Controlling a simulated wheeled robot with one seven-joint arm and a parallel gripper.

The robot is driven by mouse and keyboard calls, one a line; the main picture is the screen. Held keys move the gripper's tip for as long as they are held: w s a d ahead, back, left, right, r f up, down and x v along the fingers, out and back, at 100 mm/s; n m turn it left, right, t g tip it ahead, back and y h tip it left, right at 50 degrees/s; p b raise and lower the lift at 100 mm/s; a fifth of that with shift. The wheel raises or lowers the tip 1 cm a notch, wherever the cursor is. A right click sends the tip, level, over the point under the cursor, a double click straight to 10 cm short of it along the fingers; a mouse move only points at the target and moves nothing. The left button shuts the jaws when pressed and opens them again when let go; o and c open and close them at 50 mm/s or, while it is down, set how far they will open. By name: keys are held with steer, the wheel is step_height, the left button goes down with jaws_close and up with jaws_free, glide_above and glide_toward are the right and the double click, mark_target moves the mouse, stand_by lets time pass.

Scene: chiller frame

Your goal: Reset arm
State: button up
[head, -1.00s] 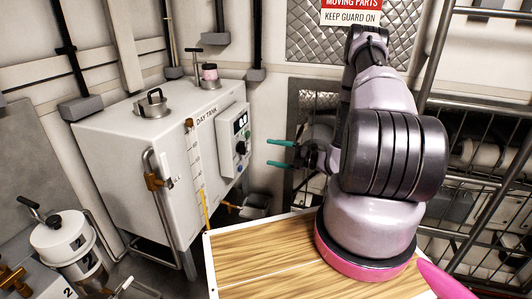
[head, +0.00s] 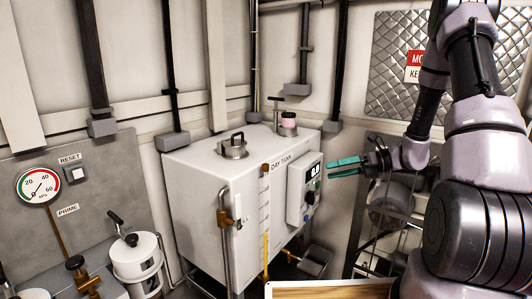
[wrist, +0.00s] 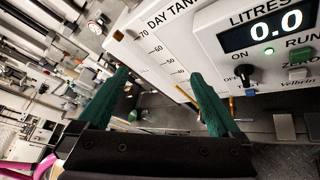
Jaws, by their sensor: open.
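My gripper (head: 345,167) is open and empty, with its two green fingers apart. In the head view it points left, just right of the control box (head: 304,187) on the white day tank (head: 205,200). In the wrist view my gripper (wrist: 165,105) shows both green fingers with nothing between them.
A gauge (head: 40,187) and a RESET button (head: 75,174) are on the left panel. A white canister (head: 135,258) stands below them. A metal rack (head: 390,205) is behind my arm. A wooden top (head: 330,291) shows at the bottom edge.

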steer(key=s+d+r+n+t+h, duration=0.1)
steer(key=s+r+n+t+h, duration=0.1)
steer(key=s+r+n+h, duration=0.4)
steer(key=s+d+r+n+t+h, duration=0.1)
steer(key=s+r+n+t+h, duration=0.2)
steer(key=s+r+n, duration=1.1)
step_height(320, 180, up, 5)
steer(key=n+h, duration=0.3)
steer(key=n, duration=0.1)
steer(key=shift+s+d+r+n+h, duration=0.15)
steer(key=shift+s+d+n+h, duration=0.15)
steer(key=shift+n, duration=0.1)
steer(key=shift+w, duration=0.1)
